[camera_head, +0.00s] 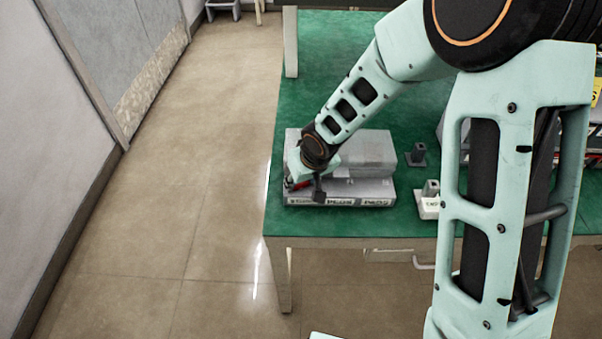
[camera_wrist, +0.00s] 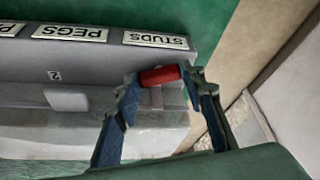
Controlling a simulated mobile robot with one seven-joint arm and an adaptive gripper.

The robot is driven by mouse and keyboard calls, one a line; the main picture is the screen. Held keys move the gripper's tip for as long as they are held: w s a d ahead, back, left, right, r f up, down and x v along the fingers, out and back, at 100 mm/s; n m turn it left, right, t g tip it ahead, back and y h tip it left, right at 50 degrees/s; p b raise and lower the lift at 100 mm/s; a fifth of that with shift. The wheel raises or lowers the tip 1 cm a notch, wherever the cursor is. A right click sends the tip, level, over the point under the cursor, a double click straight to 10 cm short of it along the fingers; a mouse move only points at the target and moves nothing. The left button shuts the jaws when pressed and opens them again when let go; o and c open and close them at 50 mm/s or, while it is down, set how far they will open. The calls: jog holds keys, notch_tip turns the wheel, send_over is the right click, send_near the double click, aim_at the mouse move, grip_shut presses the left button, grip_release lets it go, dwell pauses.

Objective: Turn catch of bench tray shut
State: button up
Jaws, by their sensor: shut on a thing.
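The bench tray (camera_head: 345,194) is a grey box with a labelled front strip, lying at the left front of the green bench. In the wrist view the tray (camera_wrist: 100,62) shows upside-down labels that read PEGS and STUDS. The red catch (camera_wrist: 160,75) is a short bar near the tray's STUDS end. My gripper (camera_wrist: 160,80) has one finger at each end of the red catch and is shut on it. In the head view my gripper (camera_head: 302,182) is at the tray's left end, and only a bit of red shows there.
A small dark block with a post (camera_head: 416,154) and a pale labelled block (camera_head: 429,202) stand right of the tray. My arm hides much of the bench's right side. The bench's left edge is close to the tray, with open floor (camera_head: 190,200) beyond.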

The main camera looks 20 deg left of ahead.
jog(key=shift+w+r+n+g+y+p, duration=0.1)
jog(key=shift+n+g+y+p, duration=0.25)
jog(key=shift+n+p, duration=1)
jog(key=o, duration=1.2)
jog(key=shift+c, duration=0.2)
jog(key=shift+d, duration=0.1)
jog(key=v, duration=0.5)
jog(key=shift+d+r, duration=0.15)
jog(key=shift+r, duration=0.1)
jog(key=shift+v, duration=1.15)
